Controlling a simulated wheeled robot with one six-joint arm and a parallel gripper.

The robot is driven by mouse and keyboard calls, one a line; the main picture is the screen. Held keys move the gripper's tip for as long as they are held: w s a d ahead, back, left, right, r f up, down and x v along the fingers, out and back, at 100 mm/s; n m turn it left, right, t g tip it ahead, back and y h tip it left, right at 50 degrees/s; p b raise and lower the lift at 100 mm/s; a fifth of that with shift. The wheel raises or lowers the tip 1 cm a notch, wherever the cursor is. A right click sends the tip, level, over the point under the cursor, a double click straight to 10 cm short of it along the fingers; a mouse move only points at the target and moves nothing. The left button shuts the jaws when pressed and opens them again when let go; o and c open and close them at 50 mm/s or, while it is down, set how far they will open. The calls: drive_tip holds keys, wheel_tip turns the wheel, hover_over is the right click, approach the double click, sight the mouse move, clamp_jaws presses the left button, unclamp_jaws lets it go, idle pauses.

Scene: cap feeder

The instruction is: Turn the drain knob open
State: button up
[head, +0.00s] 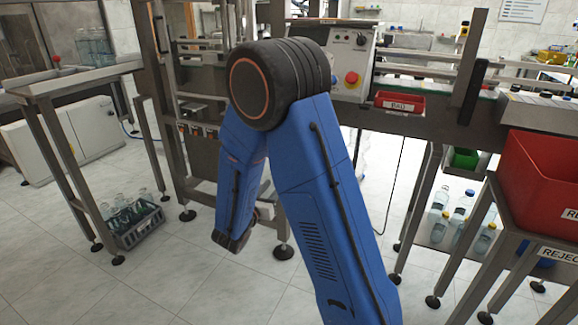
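I cannot make out a drain knob for certain. A small dark knob (361,41) shows on the sloped face of a pale control box (348,62), but I cannot tell whether it is the drain knob. My blue arm rises from the bottom, bends at a black elbow joint, and its forearm hangs down in front of the steel frame. The forearm ends in a dark wrist low in the picture, above the floor. My gripper's fingers do not show. My arm hides part of the machine behind it.
The control box also carries a red button (351,78). A small red bin (400,103) hangs on the machine. A large red reject bin (545,175) stands at right, near bottles on a shelf. A bottle crate (137,230) sits on the floor at left. Tiled floor (110,290) is clear in front.

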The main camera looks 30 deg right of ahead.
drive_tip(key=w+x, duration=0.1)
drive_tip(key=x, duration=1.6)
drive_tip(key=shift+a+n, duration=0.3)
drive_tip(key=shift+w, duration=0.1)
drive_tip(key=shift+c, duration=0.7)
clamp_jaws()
